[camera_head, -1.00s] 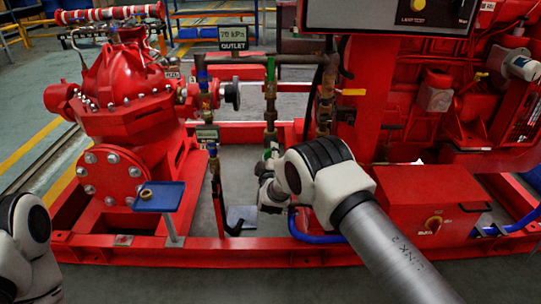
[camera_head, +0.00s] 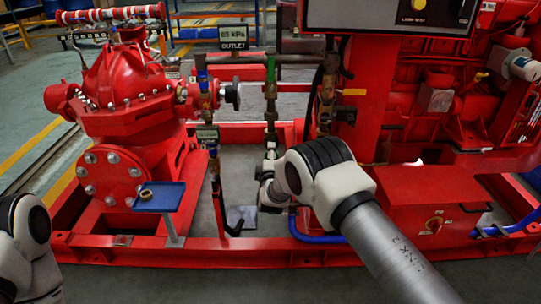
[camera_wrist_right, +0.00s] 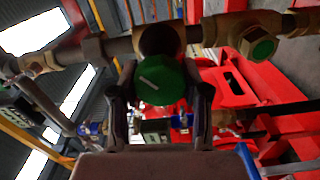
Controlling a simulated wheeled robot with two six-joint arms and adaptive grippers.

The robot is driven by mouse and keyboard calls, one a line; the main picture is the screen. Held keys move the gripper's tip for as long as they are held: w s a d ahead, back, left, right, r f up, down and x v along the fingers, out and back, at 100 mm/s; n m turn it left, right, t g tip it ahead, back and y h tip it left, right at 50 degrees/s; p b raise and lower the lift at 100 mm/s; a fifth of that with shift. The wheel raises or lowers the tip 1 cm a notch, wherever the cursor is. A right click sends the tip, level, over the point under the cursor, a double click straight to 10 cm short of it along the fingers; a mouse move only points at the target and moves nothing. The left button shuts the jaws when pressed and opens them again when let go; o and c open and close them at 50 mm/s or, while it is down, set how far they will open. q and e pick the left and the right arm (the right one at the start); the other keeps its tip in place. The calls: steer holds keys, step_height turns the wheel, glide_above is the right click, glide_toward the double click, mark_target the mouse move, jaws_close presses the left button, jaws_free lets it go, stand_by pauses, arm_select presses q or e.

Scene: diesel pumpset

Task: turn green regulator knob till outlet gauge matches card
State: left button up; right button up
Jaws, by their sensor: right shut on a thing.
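The green regulator knob (camera_wrist_right: 162,80) fills the middle of the right wrist view, with a short white mark on its face. My right gripper (camera_wrist_right: 160,88) is shut on it, one finger on each side. In the head view my right gripper (camera_head: 268,180) is at the lower end of the middle vertical pipe and hides the knob. The outlet gauge display (camera_head: 233,38) stands above the pipes and seems to read about 65 kPa, small and blurred. I cannot clearly make out the card. My left arm shows at the left edge, its gripper out of view.
A red pump (camera_head: 118,90) stands on the left of the red frame. A blue tray (camera_head: 160,197) on a post holds a brass nut. Brass pipe fittings (camera_wrist_right: 235,30) and a second green knob (camera_wrist_right: 262,48) are close by in the wrist view. A red box (camera_head: 430,190) stands right.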

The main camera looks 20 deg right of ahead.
steer(key=shift+r, duration=0.1)
steer(key=o, duration=1.2)
steer(key=shift+c, duration=0.2)
steer(key=v, duration=1.2)
